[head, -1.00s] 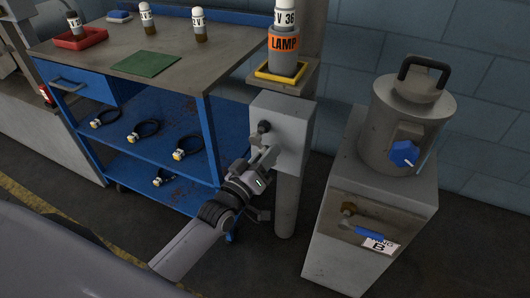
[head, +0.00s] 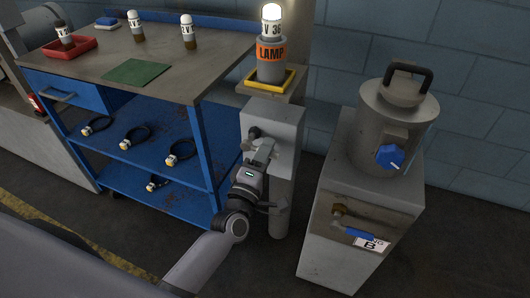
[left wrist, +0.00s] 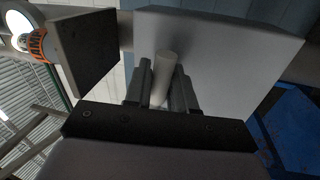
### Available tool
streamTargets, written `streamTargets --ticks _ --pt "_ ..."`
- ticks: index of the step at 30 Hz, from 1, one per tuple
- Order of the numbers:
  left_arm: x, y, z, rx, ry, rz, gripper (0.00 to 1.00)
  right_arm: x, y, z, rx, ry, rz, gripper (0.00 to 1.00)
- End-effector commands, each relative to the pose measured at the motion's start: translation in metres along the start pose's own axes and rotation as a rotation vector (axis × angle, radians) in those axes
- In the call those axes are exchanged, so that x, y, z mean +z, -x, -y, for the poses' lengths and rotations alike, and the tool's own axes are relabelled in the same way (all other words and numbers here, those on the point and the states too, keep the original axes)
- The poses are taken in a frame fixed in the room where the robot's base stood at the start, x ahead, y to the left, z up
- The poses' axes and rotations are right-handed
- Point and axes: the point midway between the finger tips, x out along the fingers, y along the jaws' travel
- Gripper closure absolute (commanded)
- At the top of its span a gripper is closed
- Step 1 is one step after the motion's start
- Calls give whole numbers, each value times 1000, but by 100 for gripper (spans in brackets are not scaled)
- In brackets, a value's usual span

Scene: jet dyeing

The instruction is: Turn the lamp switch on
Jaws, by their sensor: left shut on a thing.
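The lamp (head: 271,50), with an orange LAMP label, stands on a shelf on the post, and its top is lit. It also glows in the left wrist view (left wrist: 22,28). Below it is the grey switch box (head: 284,124), with a dark round mount (head: 254,133) on its front. My left gripper (head: 260,150) is at the front of this box. In the left wrist view its fingers (left wrist: 162,88) are shut on the pale switch lever (left wrist: 166,66), which lies between them. The fingers hide part of the lever in the head view. My right gripper is out of view.
A blue cart (head: 205,147) with bottles, a green mat (head: 137,71) and cable loops stands to the left. A grey cabinet (head: 330,244) carrying a metal vessel (head: 392,125) stands to the right. Some bare floor shows between post and cabinet.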

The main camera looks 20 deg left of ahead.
Motion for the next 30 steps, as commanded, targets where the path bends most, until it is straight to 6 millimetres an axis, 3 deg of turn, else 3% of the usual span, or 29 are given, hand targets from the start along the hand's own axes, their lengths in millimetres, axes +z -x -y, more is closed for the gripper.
streamTargets --ticks 9,23,24,25,26,30 --pt "0 -1 -5 -1 97 -19 100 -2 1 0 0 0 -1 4" --pt "0 -1 -6 0 114 -22 100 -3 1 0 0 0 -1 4" --pt "0 -1 -6 0 114 -23 72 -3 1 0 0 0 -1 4" --pt "0 -1 -6 0 114 -22 62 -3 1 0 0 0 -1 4" --pt "0 -1 -6 0 113 -22 57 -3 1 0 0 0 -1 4" --pt "0 -1 -6 0 111 -22 57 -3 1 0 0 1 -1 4"
